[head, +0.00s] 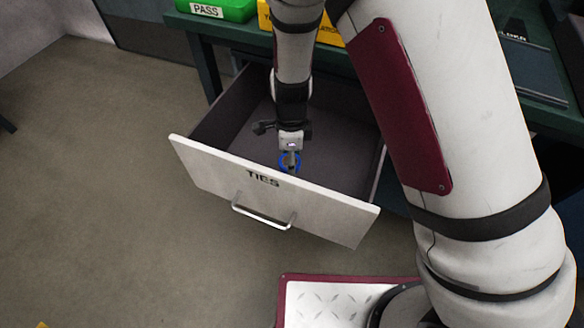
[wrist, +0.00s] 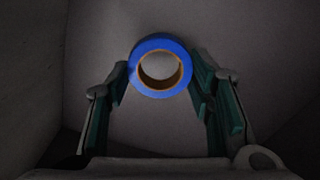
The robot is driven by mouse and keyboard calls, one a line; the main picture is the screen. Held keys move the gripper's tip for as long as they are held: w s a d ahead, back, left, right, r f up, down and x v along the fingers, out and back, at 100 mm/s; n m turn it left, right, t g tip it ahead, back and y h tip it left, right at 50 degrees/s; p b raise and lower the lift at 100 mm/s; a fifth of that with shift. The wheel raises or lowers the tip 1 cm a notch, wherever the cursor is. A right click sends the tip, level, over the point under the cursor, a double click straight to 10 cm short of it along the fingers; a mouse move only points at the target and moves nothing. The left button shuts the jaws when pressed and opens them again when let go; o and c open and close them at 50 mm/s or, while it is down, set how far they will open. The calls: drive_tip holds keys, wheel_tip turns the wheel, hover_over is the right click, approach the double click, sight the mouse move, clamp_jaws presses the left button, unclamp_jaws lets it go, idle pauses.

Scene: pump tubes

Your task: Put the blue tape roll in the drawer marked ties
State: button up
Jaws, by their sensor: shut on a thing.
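The blue tape roll (wrist: 142,53) sits between my fingertips in the wrist view, with its tan core facing the camera. It also shows as a small blue ring (head: 283,163) in the head view. My gripper (head: 291,160) points down inside the open drawer and is shut on the roll. The drawer (head: 222,178) has a white front marked TIES and is pulled out from under the bench. The roll is behind the drawer front, near its middle. I cannot tell whether the roll touches the drawer floor.
A green bin marked PASS (head: 207,11) and a yellow bin (head: 265,17) stand on the green bench (head: 187,21) above the drawer. The drawer's visible floor (head: 250,135) looks bare around my gripper. Open floor (head: 110,210) lies to the left.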

drive_tip(key=shift+f+b, duration=0.75)
drive_tip(key=shift+f, duration=1.3)
drive_tip(key=shift+f, duration=0.2)
drive_tip(key=o, duration=1.1)
drive_tip(key=shift+c, duration=0.2)
drive_tip(key=shift+r, duration=0.1)
wheel_tip(320, 180, up, 12)
drive_tip(key=p, duration=0.4)
drive_tip(key=shift+r, duration=0.15)
drive_tip(key=shift+r, duration=0.1)
